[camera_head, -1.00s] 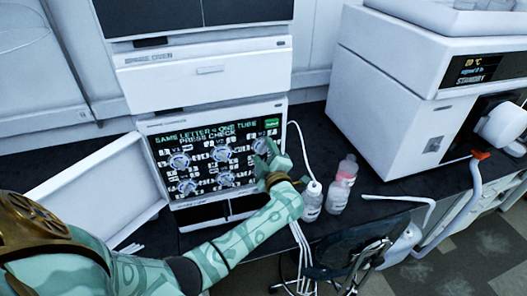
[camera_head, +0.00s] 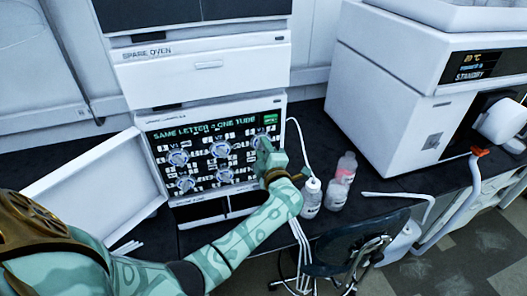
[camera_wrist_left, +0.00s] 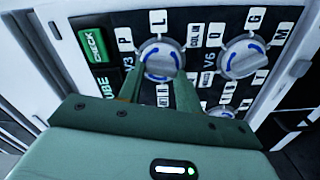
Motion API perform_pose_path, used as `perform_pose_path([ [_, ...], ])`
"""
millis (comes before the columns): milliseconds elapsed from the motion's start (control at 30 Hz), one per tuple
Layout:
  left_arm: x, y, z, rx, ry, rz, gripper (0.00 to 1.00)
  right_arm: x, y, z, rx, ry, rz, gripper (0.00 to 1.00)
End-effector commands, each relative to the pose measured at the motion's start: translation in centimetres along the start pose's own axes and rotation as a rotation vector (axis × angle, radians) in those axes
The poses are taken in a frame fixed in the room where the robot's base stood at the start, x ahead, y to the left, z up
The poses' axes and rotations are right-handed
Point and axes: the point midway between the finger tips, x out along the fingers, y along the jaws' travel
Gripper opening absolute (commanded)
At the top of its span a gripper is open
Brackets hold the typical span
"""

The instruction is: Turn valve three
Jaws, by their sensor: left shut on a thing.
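The valve panel (camera_head: 201,150) has several round grey knobs with blue arc marks and letter tags. Valve three's knob (camera_wrist_left: 160,57), beside the "V3" label, sits upper middle in the left wrist view. My left gripper (camera_wrist_left: 158,80) has its two green fingers on either side of this knob and is shut on it. In the head view my left gripper (camera_head: 264,147) reaches the panel's upper right and largely hides that knob. The V6 knob (camera_wrist_left: 241,59) is just to the right in the wrist view. My right gripper is out of view.
A green CHECK button (camera_wrist_left: 94,45) is near the valve three knob. An open white door (camera_head: 95,185) stands left of the panel. Two bottles (camera_head: 311,198) (camera_head: 341,180) stand on the dark bench right of my forearm, with white tubing nearby. A chair (camera_head: 350,245) is in front.

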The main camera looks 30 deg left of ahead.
Motion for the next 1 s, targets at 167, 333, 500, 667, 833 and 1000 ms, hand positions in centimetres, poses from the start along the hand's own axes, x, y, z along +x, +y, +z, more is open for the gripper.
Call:
perform_pose_path([
  [167, 0.0, -0.3, 0.1, -0.165, -0.001, -0.002, 0.12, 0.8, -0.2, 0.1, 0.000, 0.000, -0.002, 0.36],
  [333, -0.1, -0.4, 0.2, -0.328, -0.001, -0.002, 0.12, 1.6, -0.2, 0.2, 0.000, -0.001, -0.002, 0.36],
  [500, 0.0, -0.5, 0.2, -0.481, -0.001, -0.002, 0.12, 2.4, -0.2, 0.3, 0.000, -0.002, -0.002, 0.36],
  [667, 0.0, -0.6, 0.2, -0.607, 0.000, -0.002, 0.12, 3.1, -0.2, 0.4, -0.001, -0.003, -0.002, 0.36],
  [833, 0.0, -0.5, 0.2, -0.711, -0.001, -0.001, 0.12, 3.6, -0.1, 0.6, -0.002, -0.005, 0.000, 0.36],
  [1000, 0.0, -0.5, 0.2, -0.779, -0.001, -0.001, 0.12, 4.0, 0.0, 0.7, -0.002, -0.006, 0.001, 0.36],
])
